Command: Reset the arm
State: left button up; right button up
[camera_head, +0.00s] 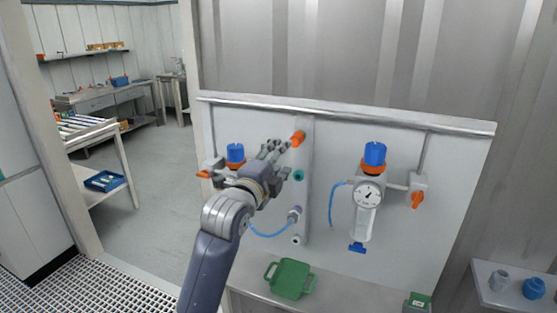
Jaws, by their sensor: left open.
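My left arm comes in from the lower left, and its gripper (276,156) is open in front of the white panel (340,135). The fingers point up and right, close to an orange fitting (298,138) on the panel's vertical strip. I cannot tell whether they touch it. The gripper partly covers the area beside the left blue-capped vessel (235,152). A second blue-capped vessel (374,154) with a round gauge (368,195) hangs on the right, clear of the arm. My right gripper is not in view.
A green tray (290,279) sits on the ledge below the panel. A blue hose (268,234) runs to a fitting (293,215). Orange valve handles stick out at both sides. A shelf (515,305) with small parts is at lower right. An open doorway is at left.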

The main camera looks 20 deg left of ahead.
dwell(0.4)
pick_arm(q)
notch_tip(320, 180, down, 39)
jog(key=s+n+g+b, duration=0.1)
jog(key=s+n+g, duration=0.1)
jog(key=n+g, duration=0.4)
jog(key=s+f+n+g, duration=0.15)
jog(key=s+f, duration=0.25)
jog(key=f, duration=0.4)
jog(key=s+f+n+g, duration=0.1)
jog(key=s+f+g, duration=0.1)
jog(key=s+f, duration=0.5)
jog(key=s+f+n+g+b, duration=0.1)
jog(key=s+f+n+g, duration=0.25)
jog(key=s+f, duration=1.4)
jog(key=s+f+n+g, duration=0.1)
jog(key=s+f, duration=0.3)
jog(key=s, duration=0.5)
jog(key=s+f+n+g, duration=0.1)
jog(key=s+f, duration=0.3)
jog(key=s, duration=0.6)
jog(key=s+f+n+g, duration=0.2)
jog(key=s+f, duration=0.2)
jog(key=s, duration=0.5)
jog(key=shift+s+a+y+b, duration=0.2)
jog(key=shift+s+y+b, duration=0.1)
jog(key=shift+s+b, duration=0.05)
